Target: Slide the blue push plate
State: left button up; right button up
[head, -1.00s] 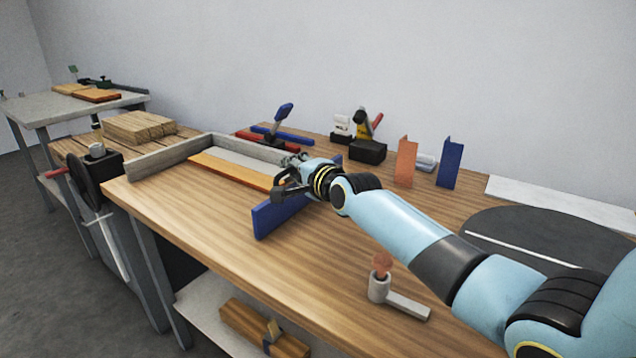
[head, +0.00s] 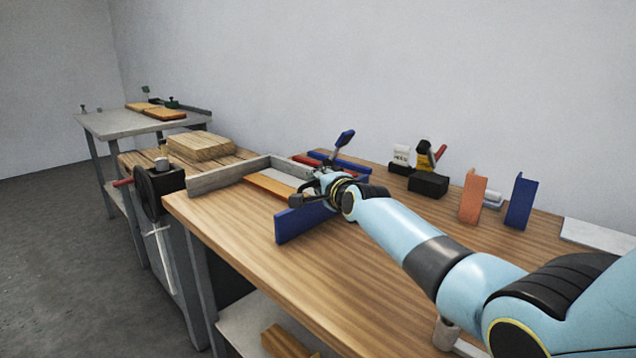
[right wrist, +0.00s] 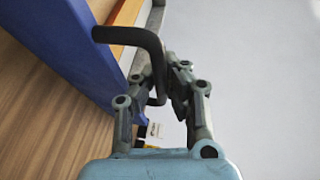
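The blue push plate (head: 300,223) stands upright on the wooden table, across the near end of an orange board (head: 268,184). In the right wrist view the plate (right wrist: 65,45) fills the upper left, with a bent black handle (right wrist: 135,37) sticking out from it. My right gripper (head: 312,190) is at the plate's top edge in the head view. In the right wrist view its fingers (right wrist: 168,84) are close together around the handle's end; the exact contact is partly hidden. My left gripper is not in view.
A grey fence (head: 225,178) borders the work area at the left and back. An orange upright (head: 472,197) and a blue upright (head: 519,202) stand at the right back, beside a black block (head: 428,185). The table front is clear.

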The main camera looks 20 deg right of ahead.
jog(key=shift+o, duration=1.4)
jog(key=shift+f, duration=0.1)
jog(key=shift+s, duration=0.1)
jog(key=s+r, duration=0.2)
jog(key=s, duration=0.9)
jog(key=shift+s+r, duration=0.15)
jog(key=shift+s, duration=0.15)
jog(key=shift+a, duration=0.1)
